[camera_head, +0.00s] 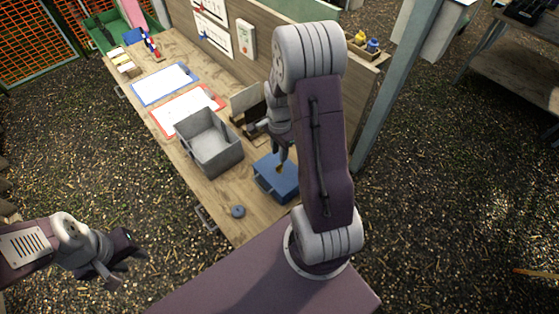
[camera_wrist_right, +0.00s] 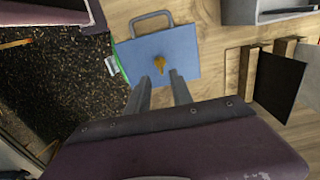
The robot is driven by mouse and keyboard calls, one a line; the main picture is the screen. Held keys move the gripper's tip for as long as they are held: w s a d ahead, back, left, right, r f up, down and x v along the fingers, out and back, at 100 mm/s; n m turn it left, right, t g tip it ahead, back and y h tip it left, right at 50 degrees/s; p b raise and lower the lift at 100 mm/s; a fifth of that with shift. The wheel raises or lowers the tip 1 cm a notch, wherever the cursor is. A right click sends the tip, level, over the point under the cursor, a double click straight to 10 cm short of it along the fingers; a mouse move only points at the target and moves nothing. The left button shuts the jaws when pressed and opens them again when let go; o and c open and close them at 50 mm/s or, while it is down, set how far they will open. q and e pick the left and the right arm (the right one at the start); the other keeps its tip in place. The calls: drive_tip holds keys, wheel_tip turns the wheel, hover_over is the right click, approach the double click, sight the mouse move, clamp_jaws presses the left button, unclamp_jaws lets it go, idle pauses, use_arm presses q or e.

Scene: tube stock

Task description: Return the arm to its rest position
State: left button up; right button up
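My right gripper (camera_head: 281,160) is above the blue case (camera_head: 268,181) on the bench. In the right wrist view the right gripper's two fingers (camera_wrist_right: 160,77) stand apart with nothing between them. Beyond their tips the blue case (camera_wrist_right: 186,50) lies with its grey handle at the far side. A small orange-yellow object (camera_wrist_right: 159,64) rests on the case, just past the fingertips; it also shows in the head view (camera_head: 280,169). My left gripper (camera_head: 125,255) is at the lower left, off the bench; whether it is open or shut is unclear.
A grey bin (camera_head: 227,158) stands left of the case. A dark disc (camera_head: 238,211) lies near the bench's front edge. Red (camera_head: 209,99) and blue (camera_head: 147,97) clipboards lie further back. A wooden back panel (camera_head: 262,50) borders the bench, and a grey post (camera_head: 390,90) stands at right.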

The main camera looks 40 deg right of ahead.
drive_tip(key=shift+r, duration=1)
